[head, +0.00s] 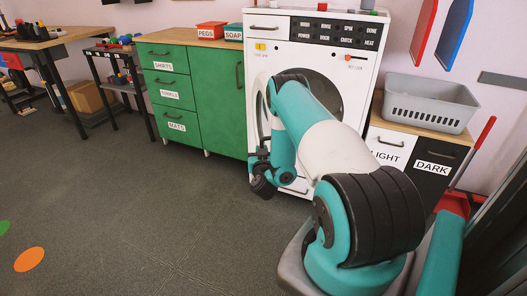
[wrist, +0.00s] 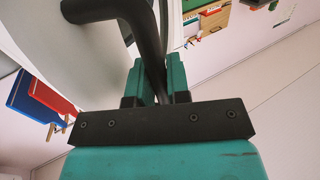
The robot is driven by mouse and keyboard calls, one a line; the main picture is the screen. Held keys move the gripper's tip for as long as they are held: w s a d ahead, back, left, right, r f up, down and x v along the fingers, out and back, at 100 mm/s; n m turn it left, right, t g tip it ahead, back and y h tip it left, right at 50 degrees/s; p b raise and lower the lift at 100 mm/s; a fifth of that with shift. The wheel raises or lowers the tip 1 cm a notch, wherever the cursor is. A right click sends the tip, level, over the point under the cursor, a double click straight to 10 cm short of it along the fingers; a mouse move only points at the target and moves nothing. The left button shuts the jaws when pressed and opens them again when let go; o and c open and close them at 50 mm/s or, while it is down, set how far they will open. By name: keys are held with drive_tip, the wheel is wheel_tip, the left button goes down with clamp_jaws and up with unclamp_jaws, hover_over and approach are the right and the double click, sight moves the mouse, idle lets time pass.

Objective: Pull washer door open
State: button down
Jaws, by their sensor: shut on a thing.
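The white washer (head: 285,50) stands against the back wall in the head view. Its round door (head: 260,105) shows as a pale curved rim left of my arm and appears to stand out from the front, though my arm hides much of it. My gripper (head: 262,172) is low in front of the washer's left side. In the wrist view, the dark door handle (wrist: 148,35) runs down between the teal fingers of my gripper (wrist: 156,82), which are shut on it. The handle's lower end is hidden between the fingers.
A green cabinet (head: 225,95) stands left of the washer. A grey basket (head: 430,102) sits on the LIGHT and DARK hampers at the right, with a red dustpan (head: 453,203) beside them. The floor (head: 150,215) in front and left is clear.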

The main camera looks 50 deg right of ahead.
drive_tip(key=shift+w+r, duration=0.1)
drive_tip(key=shift+r, duration=0.15)
drive_tip(key=c, duration=1.1)
unclamp_jaws()
drive_tip(key=shift+f, duration=0.1)
drive_tip(key=p+v, duration=1.7)
drive_tip(key=p, duration=0.8)
drive_tip(key=shift+s+a+p, duration=0.2)
drive_tip(key=shift+s+p, duration=0.05)
drive_tip(key=shift+p, duration=0.15)
